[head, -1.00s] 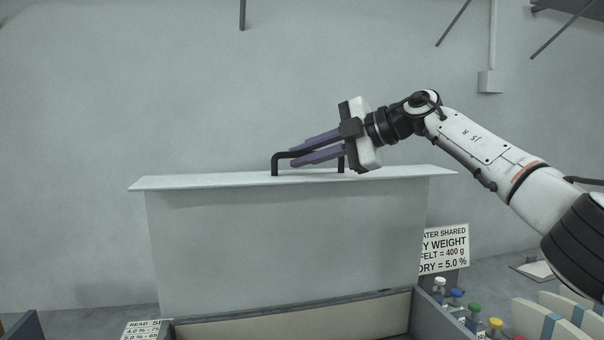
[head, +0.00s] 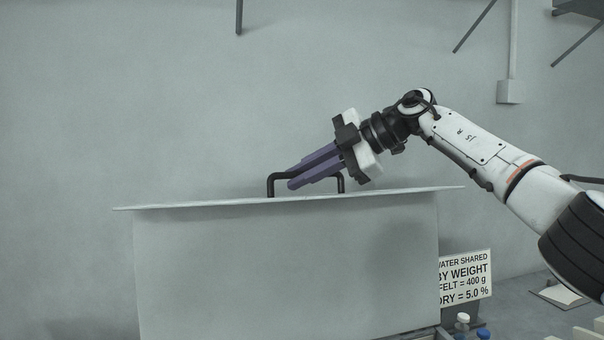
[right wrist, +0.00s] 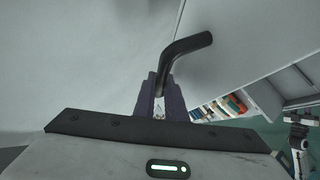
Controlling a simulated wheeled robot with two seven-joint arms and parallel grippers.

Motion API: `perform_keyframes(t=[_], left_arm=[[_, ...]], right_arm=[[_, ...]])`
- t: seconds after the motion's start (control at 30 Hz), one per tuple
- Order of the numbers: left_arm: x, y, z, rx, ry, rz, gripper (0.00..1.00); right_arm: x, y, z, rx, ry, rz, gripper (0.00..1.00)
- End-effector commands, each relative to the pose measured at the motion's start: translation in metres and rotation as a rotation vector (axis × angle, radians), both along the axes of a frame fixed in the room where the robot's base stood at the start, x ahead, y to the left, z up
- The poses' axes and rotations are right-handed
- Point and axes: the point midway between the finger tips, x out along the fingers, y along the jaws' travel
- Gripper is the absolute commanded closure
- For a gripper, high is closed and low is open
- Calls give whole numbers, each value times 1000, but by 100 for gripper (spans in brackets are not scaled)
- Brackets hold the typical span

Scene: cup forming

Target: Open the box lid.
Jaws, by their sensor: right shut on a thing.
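A broad pale grey panel (head: 285,270), which looks like the box lid standing upright, fills the middle of the head view. A thin ledge (head: 200,204) runs along its top. A black bar handle (head: 271,184) rises from that ledge. My right gripper (head: 298,178), with purple fingers, reaches in from the right, tilted down, and is shut on the handle. In the right wrist view the handle (right wrist: 186,45) runs up from between the purple fingers (right wrist: 160,98). The box body is almost wholly below the head view. My left gripper is not in view.
A printed sign (head: 465,278) stands right of the panel. Bottle caps (head: 463,318) show at the lower right edge. A plain wall (head: 150,80) lies behind, and the space above the handle is clear. Shelves with coloured items (right wrist: 228,107) show in the right wrist view.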

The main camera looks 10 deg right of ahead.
Motion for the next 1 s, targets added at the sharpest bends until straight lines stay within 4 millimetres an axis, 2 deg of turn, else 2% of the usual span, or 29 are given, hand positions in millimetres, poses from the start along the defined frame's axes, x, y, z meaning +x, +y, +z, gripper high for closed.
perform_keyframes(t=[0.03, 0.07, 0.17, 0.43, 0.53, 1.0], left_arm=[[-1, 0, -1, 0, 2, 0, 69], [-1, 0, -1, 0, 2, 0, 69], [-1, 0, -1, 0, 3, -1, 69], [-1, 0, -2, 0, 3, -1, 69], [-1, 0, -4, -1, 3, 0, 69], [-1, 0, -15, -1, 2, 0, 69]], right_arm=[[-1, 2, -6, -9, 9, 7, 100], [-1, 2, -6, -9, 9, 7, 86], [-1, 1, -6, -8, 8, 6, 71], [-1, 0, -5, -8, 7, 5, 71], [-4, -6, -2, -8, 7, 3, 71], [-44, -66, 43, -2, -1, 1, 71]])
